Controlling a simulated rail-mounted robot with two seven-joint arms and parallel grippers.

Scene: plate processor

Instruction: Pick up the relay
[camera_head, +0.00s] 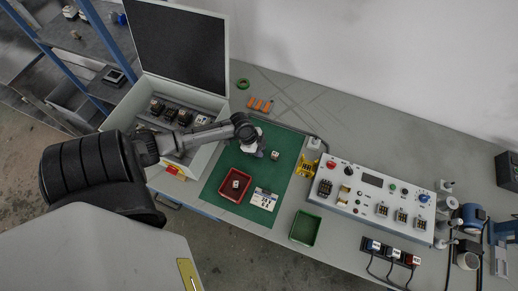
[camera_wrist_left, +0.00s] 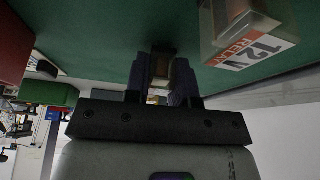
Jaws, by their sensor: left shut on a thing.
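My left gripper (camera_head: 258,152) is low over the green mat (camera_head: 222,162). In the left wrist view its fingers (camera_wrist_left: 162,85) are shut on a small brown and pale thing (camera_wrist_left: 161,66), seen end-on; it looks like a relay, but no label shows. In the head view the gripper hides it. A clear-cased relay (camera_wrist_left: 232,20) with a red and white "12V RELAY" label stands close beside the fingers in the wrist view. In the head view a small relay (camera_head: 275,155) sits on the mat just right of the gripper. My right gripper is not in view.
A red tray (camera_head: 223,189) on the mat holds one small block (camera_head: 236,184). A printed card (camera_head: 264,200) lies beside it. A green tray (camera_head: 304,229), a yellow rack (camera_head: 306,166) and a control panel (camera_head: 344,208) stand to the right. An open case (camera_head: 205,160) stands left.

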